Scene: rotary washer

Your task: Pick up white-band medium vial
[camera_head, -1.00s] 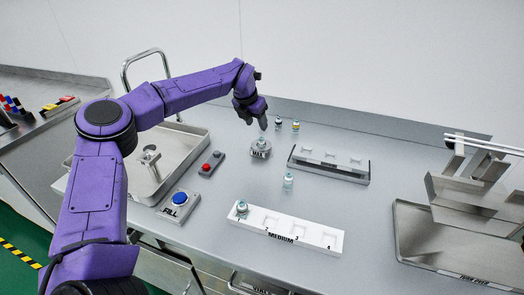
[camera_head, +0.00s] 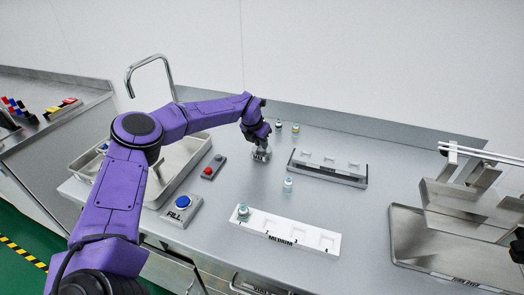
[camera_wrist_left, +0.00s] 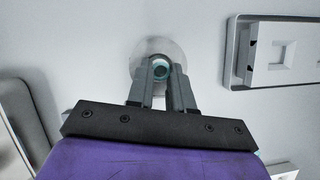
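My left gripper (camera_head: 262,146) is lowered over the small round stand (camera_head: 260,154) on the bench. In the left wrist view its two fingers (camera_wrist_left: 162,88) stand apart, one on each side of a small round vial top (camera_wrist_left: 160,70). The vial is on the pale round stand (camera_wrist_left: 150,48) and its band is hidden. I cannot tell whether the fingers touch the vial. Other vials show in the head view: one beside the gripper (camera_head: 278,125), one with a yellow band (camera_head: 295,128), one upright on the bench (camera_head: 287,184), and one in slot 1 (camera_head: 242,211).
The white MEDIUM rack (camera_head: 285,236) lies at the front. A grey rack (camera_head: 328,168) stands right of the gripper. A red button box (camera_head: 212,167) and a blue FILL button (camera_head: 182,203) are to the left. A metal tray stand (camera_head: 455,235) is at the right.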

